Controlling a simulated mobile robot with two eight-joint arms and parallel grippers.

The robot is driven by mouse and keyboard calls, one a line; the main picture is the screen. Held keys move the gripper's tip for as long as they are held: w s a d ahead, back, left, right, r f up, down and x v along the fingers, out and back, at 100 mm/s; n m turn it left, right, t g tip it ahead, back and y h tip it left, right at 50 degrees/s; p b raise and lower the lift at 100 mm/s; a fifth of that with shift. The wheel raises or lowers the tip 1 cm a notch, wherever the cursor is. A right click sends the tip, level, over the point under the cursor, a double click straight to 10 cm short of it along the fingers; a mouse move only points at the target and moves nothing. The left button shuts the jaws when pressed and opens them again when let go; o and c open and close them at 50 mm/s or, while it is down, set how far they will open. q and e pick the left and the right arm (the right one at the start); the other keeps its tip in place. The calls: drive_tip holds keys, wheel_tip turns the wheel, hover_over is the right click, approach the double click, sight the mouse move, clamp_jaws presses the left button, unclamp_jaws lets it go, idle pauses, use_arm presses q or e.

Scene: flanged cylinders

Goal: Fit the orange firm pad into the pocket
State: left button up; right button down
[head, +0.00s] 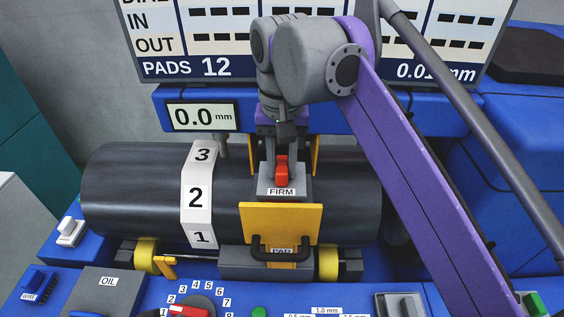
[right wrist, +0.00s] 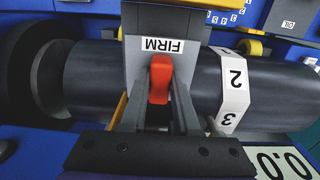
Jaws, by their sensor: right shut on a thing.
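The orange firm pad shows as an orange-red grip piece (head: 281,173) at a grey block (head: 268,187) labelled FIRM, in front of the dark cylinder. My right gripper (head: 281,156) reaches down from above and is shut on the orange-red piece. In the right wrist view the piece (right wrist: 160,78) stands between the two grey fingers (right wrist: 159,105), beside the FIRM label. A yellow plate (head: 281,217) with a black handle and a PAD label stands just below the block. The pocket is not clearly visible; I cannot tell whether the pad is seated. My left gripper is out of view.
The dark cylinder (head: 130,190) with a white 1-2-3 band (head: 197,196) lies across yellow rollers (head: 145,254). A display reading 0.0 mm (head: 202,116) is behind it. A dial with a red pointer (head: 188,311) and an OIL block (head: 105,292) are at the front.

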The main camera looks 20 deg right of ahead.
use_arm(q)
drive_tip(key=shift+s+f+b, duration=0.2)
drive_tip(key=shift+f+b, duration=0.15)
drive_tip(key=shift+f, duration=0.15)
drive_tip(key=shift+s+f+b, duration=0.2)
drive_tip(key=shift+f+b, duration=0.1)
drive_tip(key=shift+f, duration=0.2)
use_arm(e)
drive_tip(key=shift+f, duration=1.55)
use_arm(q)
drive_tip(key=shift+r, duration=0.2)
use_arm(e)
drive_tip(key=shift+r, duration=0.15)
use_arm(q)
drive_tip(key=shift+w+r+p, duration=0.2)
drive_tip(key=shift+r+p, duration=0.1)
drive_tip(key=shift+p, duration=0.05)
use_arm(e)
drive_tip(key=shift+r, duration=0.2)
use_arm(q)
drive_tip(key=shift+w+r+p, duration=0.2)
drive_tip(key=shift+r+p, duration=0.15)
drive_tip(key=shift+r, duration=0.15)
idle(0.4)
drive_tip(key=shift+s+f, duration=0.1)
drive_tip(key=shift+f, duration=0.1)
use_arm(e)
drive_tip(key=shift+f, duration=0.35)
